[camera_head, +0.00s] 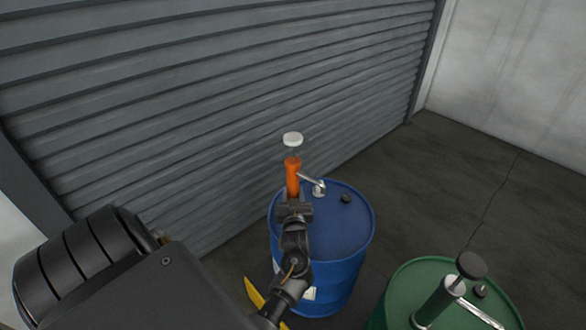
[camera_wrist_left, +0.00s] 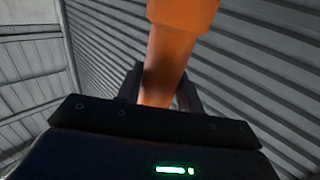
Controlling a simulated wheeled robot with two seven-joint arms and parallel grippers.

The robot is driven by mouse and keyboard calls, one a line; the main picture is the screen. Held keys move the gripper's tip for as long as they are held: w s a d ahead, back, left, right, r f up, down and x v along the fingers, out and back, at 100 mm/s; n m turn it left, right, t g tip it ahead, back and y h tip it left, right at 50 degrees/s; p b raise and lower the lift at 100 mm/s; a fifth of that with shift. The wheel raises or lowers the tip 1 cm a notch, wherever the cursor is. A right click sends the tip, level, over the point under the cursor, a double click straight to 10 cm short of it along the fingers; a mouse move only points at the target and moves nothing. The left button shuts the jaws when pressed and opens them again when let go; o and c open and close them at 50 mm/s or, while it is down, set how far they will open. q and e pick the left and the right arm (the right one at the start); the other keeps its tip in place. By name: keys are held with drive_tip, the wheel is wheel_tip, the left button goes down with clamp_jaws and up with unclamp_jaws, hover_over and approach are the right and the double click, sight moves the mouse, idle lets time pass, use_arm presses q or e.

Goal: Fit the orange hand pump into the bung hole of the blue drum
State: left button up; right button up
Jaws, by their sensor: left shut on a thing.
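The orange hand pump (camera_head: 292,172) has a white knob on top and a silver spout pointing right. It stands about upright over the left part of the blue drum's top. My left gripper (camera_head: 294,208) is shut on the pump's orange body, which also shows between the fingers in the left wrist view (camera_wrist_left: 160,78). The blue drum (camera_head: 335,222) stands on the floor by the shutter. A small dark cap (camera_head: 346,199) sits on its top. The pump's lower end is hidden behind my gripper, so I cannot tell whether it is in the bung hole. My right gripper is not in view.
A green drum (camera_head: 400,292) with a dark green pump (camera_head: 437,302) stands at the front right. A grey roller shutter (camera_head: 200,95) runs close behind the blue drum. Bare dark floor (camera_head: 470,180) lies to the right.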

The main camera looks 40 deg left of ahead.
use_arm(q)
drive_tip(key=shift+r, duration=0.15)
drive_tip(key=shift+f+b, duration=0.45)
drive_tip(key=shift+f, duration=0.5)
idle(0.4)
drive_tip(key=o, duration=0.9)
drive_tip(key=shift+o, duration=0.2)
drive_tip(key=shift+f, duration=0.1)
